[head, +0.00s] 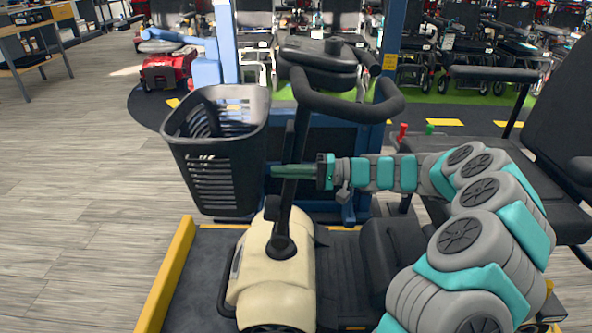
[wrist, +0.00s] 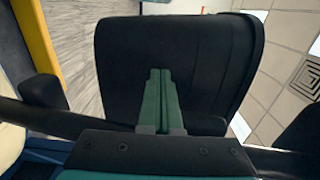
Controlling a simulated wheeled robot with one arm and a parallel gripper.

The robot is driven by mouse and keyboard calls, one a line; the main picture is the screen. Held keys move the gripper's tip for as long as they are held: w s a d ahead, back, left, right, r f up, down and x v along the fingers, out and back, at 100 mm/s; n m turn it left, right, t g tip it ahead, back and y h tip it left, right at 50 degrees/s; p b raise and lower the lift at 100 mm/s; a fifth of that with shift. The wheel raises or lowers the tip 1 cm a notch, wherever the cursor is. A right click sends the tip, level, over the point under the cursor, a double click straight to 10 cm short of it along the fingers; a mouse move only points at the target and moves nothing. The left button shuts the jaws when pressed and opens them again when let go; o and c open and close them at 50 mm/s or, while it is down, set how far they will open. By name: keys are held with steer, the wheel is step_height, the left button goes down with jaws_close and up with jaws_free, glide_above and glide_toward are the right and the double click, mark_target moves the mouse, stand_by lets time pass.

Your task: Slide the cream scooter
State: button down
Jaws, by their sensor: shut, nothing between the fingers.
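The cream scooter (head: 272,272) stands in the middle of the head view, with a black handlebar on a dark steering column (head: 287,203). A black slatted basket (head: 222,160) hangs at its left. My gripper (head: 273,171) reaches in from the right at column height, its green fingers together and empty. The fingers overlap the column in the picture; whether they touch it is unclear. In the wrist view the shut fingers (wrist: 160,72) point at a broad black panel (wrist: 175,45), probably the basket's side. A bit of cream body (wrist: 8,145) shows at the left edge.
The scooter is on a dark platform with a yellow edge (head: 165,283). A black seat (head: 560,130) stands at the right, close to my arm. Wooden floor (head: 80,190) is clear at the left. More scooters and wheelchairs line the back.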

steer(key=shift+a, duration=0.2)
steer(key=a+b, duration=0.2)
steer(key=a, duration=0.7)
steer(key=a+b, duration=0.3)
steer(key=a, duration=0.6)
steer(key=shift+w, duration=0.2)
steer(key=shift+w+a, duration=0.1)
steer(key=shift+a, duration=0.2)
steer(key=shift+a+r+b, duration=0.1)
steer(key=shift+r+b, duration=0.05)
steer(key=shift+b, duration=0.15)
